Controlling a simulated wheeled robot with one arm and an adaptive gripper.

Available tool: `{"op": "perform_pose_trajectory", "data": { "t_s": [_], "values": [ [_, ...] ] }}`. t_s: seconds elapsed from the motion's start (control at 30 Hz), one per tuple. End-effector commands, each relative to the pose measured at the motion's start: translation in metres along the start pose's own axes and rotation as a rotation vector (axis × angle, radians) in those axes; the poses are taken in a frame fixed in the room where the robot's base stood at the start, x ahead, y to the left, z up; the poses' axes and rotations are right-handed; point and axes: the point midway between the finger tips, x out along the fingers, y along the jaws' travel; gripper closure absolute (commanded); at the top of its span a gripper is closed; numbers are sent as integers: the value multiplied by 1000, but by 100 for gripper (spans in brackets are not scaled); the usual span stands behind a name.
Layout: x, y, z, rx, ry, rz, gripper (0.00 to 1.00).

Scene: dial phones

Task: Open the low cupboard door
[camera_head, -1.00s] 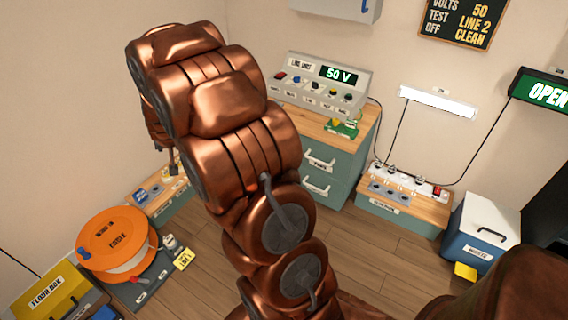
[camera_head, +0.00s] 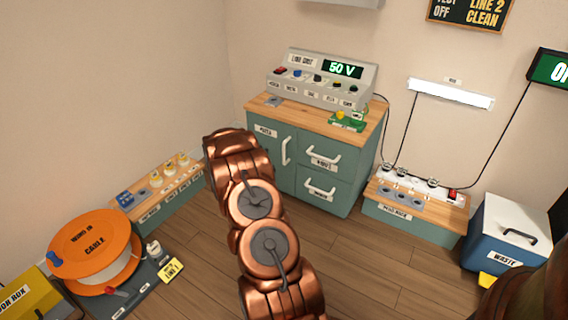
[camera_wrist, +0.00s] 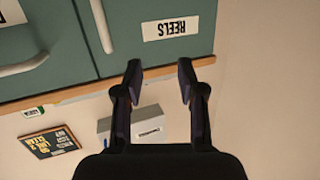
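The low cupboard door (camera_head: 268,158) is the teal left front of the wood-topped cabinet, and it looks shut. It has a pale vertical handle (camera_head: 286,150) and a label at its top left. In the wrist view, which is upside down, the door (camera_wrist: 160,18) shows with its "REELS" label and part of its handle (camera_wrist: 101,25). My gripper (camera_wrist: 159,70) is open and empty, its two dark fingers apart below the label in the picture and off to the right of the handle. In the head view my gripper is hidden behind my copper arm.
Two drawers (camera_head: 322,175) with handles sit right of the door. A control console (camera_head: 325,78) reading 50 V stands on top. A low socket bench (camera_head: 165,190) stands left, an orange cable reel (camera_head: 95,250) front left, and a waste bin (camera_head: 505,235) right. Wooden floor (camera_head: 365,260) lies open between.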

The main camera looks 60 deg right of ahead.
Motion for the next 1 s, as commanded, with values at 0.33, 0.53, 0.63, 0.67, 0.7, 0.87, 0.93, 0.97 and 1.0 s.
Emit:
{"op": "perform_pose_trajectory", "data": {
  "t_s": [0.33, 0.53, 0.63, 0.67, 0.7, 0.87, 0.93, 0.97, 1.0],
  "values": [
    [24, 68, 53, -32, 145, 134, 61],
    [36, 74, 52, -33, 155, 142, 61],
    [48, 76, 49, -31, 160, 142, 61],
    [52, 76, 48, -31, 161, 142, 61],
    [58, 77, 47, -30, 160, 142, 61],
    [77, 79, 44, -30, 158, 140, 61],
    [84, 79, 42, -31, 160, 140, 61],
    [87, 80, 42, -31, 159, 141, 61],
    [90, 80, 42, -31, 157, 140, 61]
  ]
}}
